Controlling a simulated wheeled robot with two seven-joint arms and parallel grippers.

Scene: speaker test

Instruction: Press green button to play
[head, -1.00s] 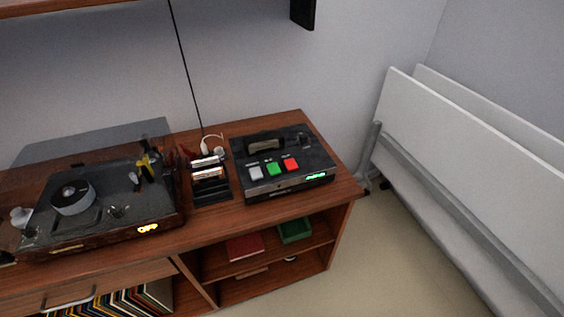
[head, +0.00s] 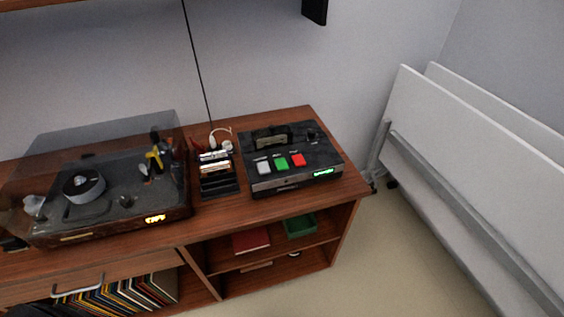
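The green button (head: 281,163) is on the sloped top of a black cassette player (head: 325,160). It sits between a white button (head: 264,168) on its left and a red button (head: 298,160) on its right. The player stands at the right end of a wooden cabinet top (head: 222,214), and a small green display (head: 326,172) glows on its front right. Nothing covers the buttons. Neither of my grippers is in the head view.
A turntable (head: 118,205) with a clear lid stands on the left of the cabinet. A cassette rack (head: 219,187) is between it and the player. White folded panels (head: 470,170) lean at the right. Bare floor (head: 385,250) lies right of the cabinet.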

